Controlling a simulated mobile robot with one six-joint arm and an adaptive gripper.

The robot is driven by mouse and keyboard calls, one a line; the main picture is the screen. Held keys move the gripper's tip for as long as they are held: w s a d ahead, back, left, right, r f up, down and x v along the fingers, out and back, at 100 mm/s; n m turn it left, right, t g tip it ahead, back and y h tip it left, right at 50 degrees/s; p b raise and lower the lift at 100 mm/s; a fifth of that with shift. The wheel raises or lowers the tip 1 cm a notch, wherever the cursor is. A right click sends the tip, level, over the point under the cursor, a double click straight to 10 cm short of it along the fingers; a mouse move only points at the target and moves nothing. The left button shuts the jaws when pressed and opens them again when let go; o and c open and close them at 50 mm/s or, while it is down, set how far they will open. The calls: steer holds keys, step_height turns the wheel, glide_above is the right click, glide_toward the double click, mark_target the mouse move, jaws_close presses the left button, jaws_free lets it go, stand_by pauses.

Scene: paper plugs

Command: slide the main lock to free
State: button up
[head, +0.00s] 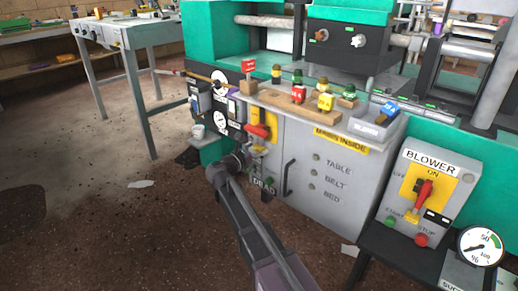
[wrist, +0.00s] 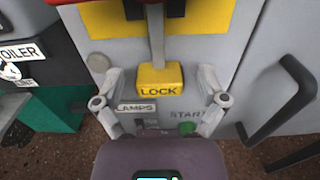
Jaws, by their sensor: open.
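The main lock is a yellow block marked LOCK (wrist: 160,88), in the middle of the wrist view. It sits at the lower end of a grey upright bar (wrist: 156,35), below a yellow plate (wrist: 205,17) on a grey panel. My gripper (wrist: 160,73) is open, with one finger on each side of the block and a visible gap on both sides. In the head view my gripper (head: 243,155) is at the grey cabinet's left part, just below a red switch handle (head: 257,130). The arm and gripper mostly hide the lock there.
Below the lock are a LAMPS label (wrist: 136,107) and a green START button (wrist: 187,129). A black door handle (wrist: 283,100) stands out to the right. A blower box (head: 428,195) with a similar red switch is at the far right. Open floor lies left.

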steer(key=shift+w+d, duration=0.15)
steer(key=shift+w, duration=0.05)
jaws_close()
step_height(320, 180, down, 3)
steer(key=b, duration=0.2)
steer(key=shift+s+d+r+b, duration=0.1)
steer(key=shift+r+b, duration=0.1)
steer(key=shift+b, duration=0.15)
jaws_free()
steer(key=shift+f, duration=0.1)
stand_by(0.4)
